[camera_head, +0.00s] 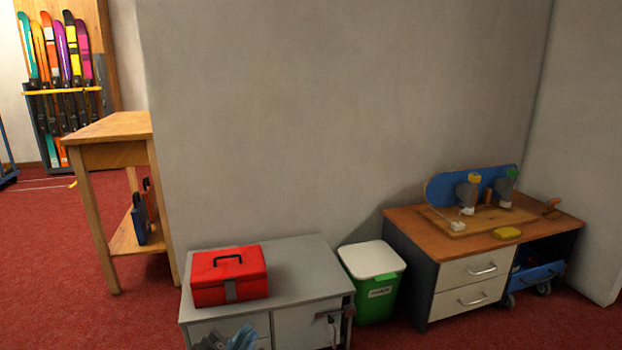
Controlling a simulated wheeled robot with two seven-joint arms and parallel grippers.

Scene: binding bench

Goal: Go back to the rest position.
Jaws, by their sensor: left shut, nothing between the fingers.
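My left gripper (228,339) shows only in part at the bottom edge, as dark grey and pale blue shapes in front of the grey cabinet (300,262). It is shut with nothing held, below the level of the cabinet top. The rest of that arm is cut off by the frame. My right gripper is not in view.
A red toolbox (229,276) stands on the grey cabinet. A green bin (376,306) with a white lid stands between it and the wooden-topped drawer unit (410,228). A wooden table (112,126) stands left, ski racks (62,92) beyond. Red floor is open at left.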

